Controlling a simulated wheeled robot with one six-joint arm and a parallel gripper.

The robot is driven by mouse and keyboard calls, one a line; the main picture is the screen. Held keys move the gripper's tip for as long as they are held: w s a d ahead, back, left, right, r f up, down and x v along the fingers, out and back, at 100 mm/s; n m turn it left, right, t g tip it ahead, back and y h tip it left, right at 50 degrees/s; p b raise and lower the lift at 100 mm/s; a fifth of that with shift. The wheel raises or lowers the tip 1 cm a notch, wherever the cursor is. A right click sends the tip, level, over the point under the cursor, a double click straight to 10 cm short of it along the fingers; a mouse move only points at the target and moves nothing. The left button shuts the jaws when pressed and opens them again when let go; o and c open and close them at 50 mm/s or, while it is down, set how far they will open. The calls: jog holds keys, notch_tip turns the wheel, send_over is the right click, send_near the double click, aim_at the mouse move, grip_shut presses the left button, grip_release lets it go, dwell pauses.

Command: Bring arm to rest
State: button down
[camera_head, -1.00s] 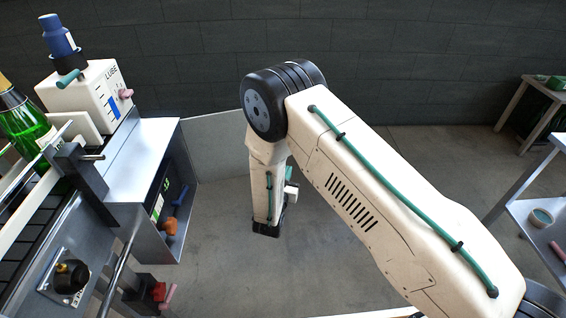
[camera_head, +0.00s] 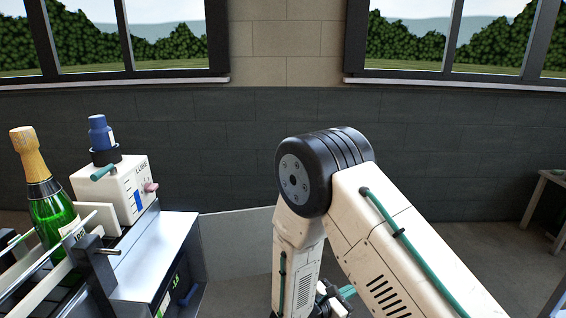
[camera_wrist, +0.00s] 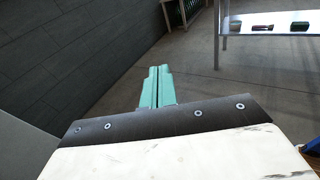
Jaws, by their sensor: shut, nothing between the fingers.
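My gripper (camera_wrist: 157,88) shows its two teal fingers pressed together in the wrist view, with nothing between them. It points out over bare grey floor and touches nothing there. In the head view my arm is bent at a high black elbow, with the forearm hanging down. Only a bit of teal beside the wrist shows near the bottom edge, and the rest of my gripper is cut off or hidden.
At left in the head view stand a green foil-topped bottle (camera_head: 50,205), a white lube box (camera_head: 117,190) with a blue-capped bottle (camera_head: 101,133), and a metal cabinet (camera_head: 150,255). A shelf (camera_wrist: 285,24) with small items stands upper right in the wrist view. The floor between is clear.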

jog(key=s+d+r+m+g+y, duration=0.2)
jog(key=s+d+r+m+g, duration=0.2)
jog(key=s+r+m+g, duration=0.3)
jog(key=s+d+r+m+g+y, duration=0.1)
jog(key=s+d+r+m+g, duration=0.35)
jog(key=s+r+m, duration=0.35)
jog(key=s+r+m+t+y, duration=0.4)
jog(key=s+r+m+y, duration=0.4)
jog(key=s+r+y, duration=0.3)
jog(key=s+a+r, duration=0.1)
jog(key=s+r, duration=0.2)
jog(key=r, duration=0.2)
jog(key=shift+s+r+m, duration=0.3)
jog(key=shift+s+r, duration=0.1)
